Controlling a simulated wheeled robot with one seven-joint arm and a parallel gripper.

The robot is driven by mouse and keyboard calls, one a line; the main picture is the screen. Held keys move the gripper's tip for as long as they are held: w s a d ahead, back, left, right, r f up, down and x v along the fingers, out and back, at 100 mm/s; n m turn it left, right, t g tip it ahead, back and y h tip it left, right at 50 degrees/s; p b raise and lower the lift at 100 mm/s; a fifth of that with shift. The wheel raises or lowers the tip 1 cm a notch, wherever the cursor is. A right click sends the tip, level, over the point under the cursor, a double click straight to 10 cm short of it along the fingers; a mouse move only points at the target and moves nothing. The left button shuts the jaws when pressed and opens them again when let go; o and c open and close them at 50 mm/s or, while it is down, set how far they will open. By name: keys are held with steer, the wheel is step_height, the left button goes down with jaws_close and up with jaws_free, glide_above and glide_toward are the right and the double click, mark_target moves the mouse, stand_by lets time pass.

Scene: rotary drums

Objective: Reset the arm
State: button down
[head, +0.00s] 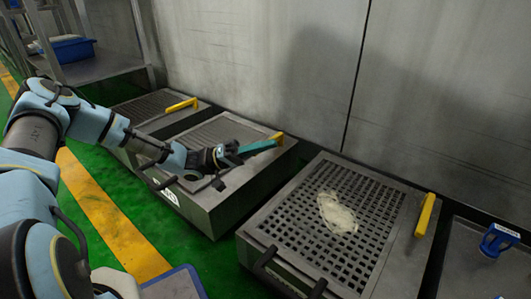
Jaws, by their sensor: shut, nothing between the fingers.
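My arm (95,120) reaches in from the left of the head view, over the middle metal unit with a grated top (215,135). My gripper (262,147) is at its end, with teal fingers shut and empty. The fingertips appear close to a yellow handle (278,137) at the back right of that unit. I cannot tell whether they touch it.
A right-hand unit with a square-holed grate (290,225) has a pale clump (336,212) on it and a yellow handle (425,214). A blue clamp-like object (498,240) is at the far right. A blue bin (68,48) stands on a shelf. Green floor shows at left.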

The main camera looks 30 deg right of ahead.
steer(key=shift+r+p, duration=0.3)
steer(key=shift+r, duration=0.85)
steer(key=s+a+f+n+t+y+p, duration=0.2)
steer(key=a+n+t+y+p, duration=0.3)
steer(key=a+y, duration=1.05)
steer(key=w+a+r+n+t+y+p, duration=0.1)
steer(key=w+a+r+n+t+p, duration=0.15)
steer(key=a+r+n+t, duration=0.65)
steer(key=w+a+r+m+t+y+p, duration=0.1)
steer(key=w+a+r+t+p, duration=0.15)
steer(key=a+r, duration=0.75)
steer(key=w+a+p+v, duration=0.1)
steer(key=w+p+v, duration=0.1)
steer(key=p+v, duration=0.9)
steer(key=w+a+r+p+v, duration=0.1)
steer(key=w+p+v, duration=0.1)
steer(key=p+v, duration=0.9)
steer(key=w+a+p+v, duration=0.2)
steer(key=p+v, duration=0.9)
steer(key=p, duration=0.4)
steer(key=shift+w+r+g, duration=0.3)
steer(key=shift+w+g, duration=0.05)
steer(key=shift+w, duration=0.35)
steer(key=shift+a, duration=0.1)
